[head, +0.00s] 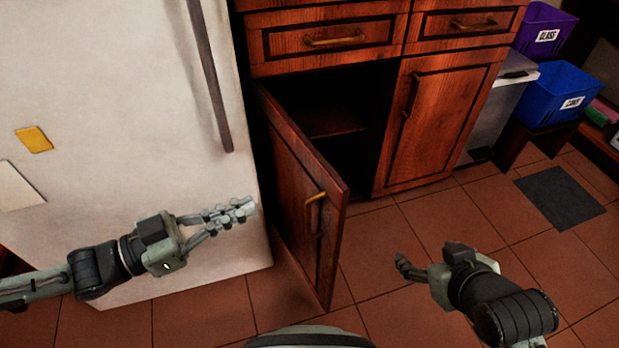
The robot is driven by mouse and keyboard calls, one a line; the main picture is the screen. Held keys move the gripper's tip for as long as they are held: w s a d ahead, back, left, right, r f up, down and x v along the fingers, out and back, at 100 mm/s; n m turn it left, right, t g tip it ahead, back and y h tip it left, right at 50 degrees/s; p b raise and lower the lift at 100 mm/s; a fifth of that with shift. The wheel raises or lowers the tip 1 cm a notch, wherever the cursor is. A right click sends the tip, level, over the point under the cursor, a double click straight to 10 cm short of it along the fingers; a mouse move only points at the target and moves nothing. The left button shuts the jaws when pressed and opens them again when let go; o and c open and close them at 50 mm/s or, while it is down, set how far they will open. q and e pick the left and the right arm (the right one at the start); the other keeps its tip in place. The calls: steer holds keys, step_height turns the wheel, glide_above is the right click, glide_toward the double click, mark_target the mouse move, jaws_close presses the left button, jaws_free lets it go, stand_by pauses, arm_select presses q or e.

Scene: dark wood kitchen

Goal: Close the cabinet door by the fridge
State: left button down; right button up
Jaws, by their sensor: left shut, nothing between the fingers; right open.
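The cabinet door (290,170) by the fridge stands wide open, hinged at its left edge and swung out toward me. Its brass handle (315,198) is on the outward end of the panel. The dark cabinet opening (335,105) shows a shelf inside. The white fridge (110,110) stands left of the door. My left gripper (250,207) is shut and empty, in front of the fridge and just left of the door; I cannot tell whether it touches the door. My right gripper (422,258) is open and empty, right of the door above the floor.
A closed cabinet door (440,120) is right of the opening, with drawers (325,38) above. A grey bin (500,110), a blue bin (555,95) and a purple bin (545,30) stand at the right. A dark mat (560,197) lies on the tiles. The floor between door and mat is clear.

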mark_target(321, 176)
arm_select(q)
steer(key=x, duration=1.2)
arm_select(e)
steer(key=shift+w+a+r, duration=0.25)
steer(key=shift+a, duration=0.1)
